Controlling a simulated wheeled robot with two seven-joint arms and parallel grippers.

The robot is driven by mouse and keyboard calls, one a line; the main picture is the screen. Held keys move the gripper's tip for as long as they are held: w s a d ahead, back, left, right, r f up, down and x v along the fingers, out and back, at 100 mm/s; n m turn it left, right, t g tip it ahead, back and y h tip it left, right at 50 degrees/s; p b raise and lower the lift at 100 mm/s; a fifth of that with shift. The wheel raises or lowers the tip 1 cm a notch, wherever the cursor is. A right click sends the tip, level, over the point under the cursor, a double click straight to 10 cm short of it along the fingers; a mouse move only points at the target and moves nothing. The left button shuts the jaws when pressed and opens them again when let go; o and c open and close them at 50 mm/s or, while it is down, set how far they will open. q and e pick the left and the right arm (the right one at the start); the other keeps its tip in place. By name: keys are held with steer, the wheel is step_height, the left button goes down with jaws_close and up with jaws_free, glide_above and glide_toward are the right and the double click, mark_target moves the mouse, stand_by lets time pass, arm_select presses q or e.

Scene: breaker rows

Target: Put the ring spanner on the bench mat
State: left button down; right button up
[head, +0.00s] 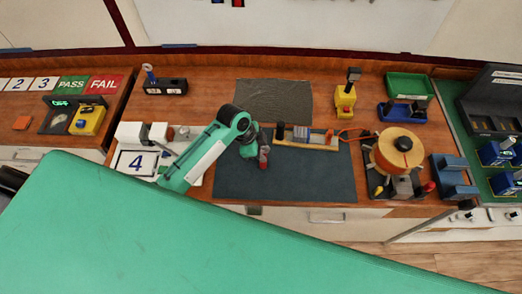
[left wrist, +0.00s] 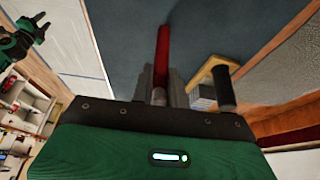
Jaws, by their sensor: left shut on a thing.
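My left gripper (head: 263,151) is over the large dark blue-grey bench mat (head: 310,185). It is shut on a long red tool (head: 264,161), which also shows as a narrow red bar between the fingers in the left wrist view (left wrist: 163,48). No ring end shows, so I cannot tell from its shape that it is the ring spanner. Whether it touches the mat is unclear. My right gripper (left wrist: 42,27) shows at the upper left of the left wrist view with its fingers apart; it is not in the head view.
A wooden block rack (head: 320,140) stands at the mat's back edge, beside my gripper. A cable reel (head: 398,150) stands to the right. A white tray marked 4 (head: 120,165) is to the left. A smaller dark mat (head: 275,98) lies behind. The mat's front right is clear.

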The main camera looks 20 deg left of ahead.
arm_select(q)
steer(key=shift+f, duration=0.25)
steer(key=shift+f, duration=0.15)
steer(key=c, duration=1.4)
jaws_free()
steer(key=shift+o, duration=0.2)
